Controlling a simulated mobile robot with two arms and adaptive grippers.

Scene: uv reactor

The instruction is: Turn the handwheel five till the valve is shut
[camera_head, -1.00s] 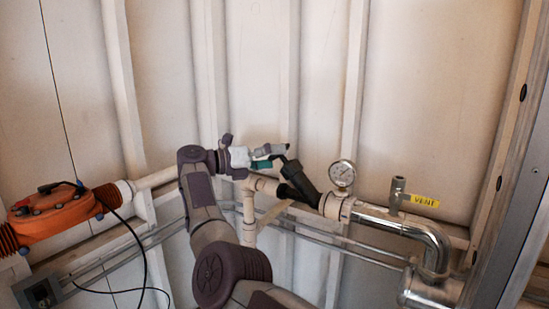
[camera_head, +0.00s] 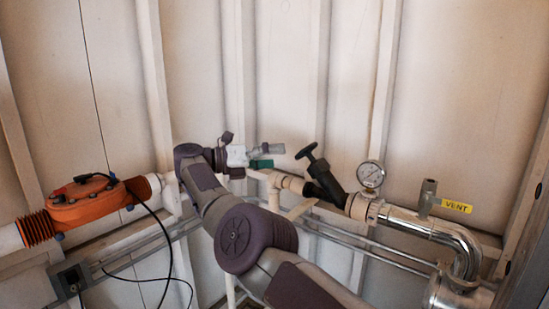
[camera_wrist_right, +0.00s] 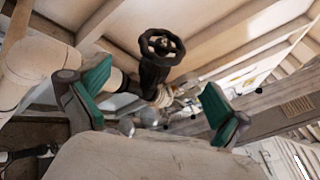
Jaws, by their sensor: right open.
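The black handwheel (camera_head: 306,150) sits edge-on atop a black slanted valve body (camera_head: 325,183) on the pipe, right of my right gripper in the head view. In the right wrist view the handwheel (camera_wrist_right: 162,45) shows as a round spoked rim, beyond and above the gap between my fingers. My right gripper (camera_head: 273,156) is open and empty, its fingers pointing towards the wheel and apart from it. Its green-padded fingers are wide apart in the right wrist view (camera_wrist_right: 156,97). My left gripper is not in view. The valve's inner state cannot be seen.
A pressure gauge (camera_head: 370,175) stands just right of the valve. A small vent valve with a yellow VENT tag (camera_head: 457,206) and a shiny bent pipe (camera_head: 464,245) are farther right. An orange unit (camera_head: 95,203) is at left. A panelled wall is behind.

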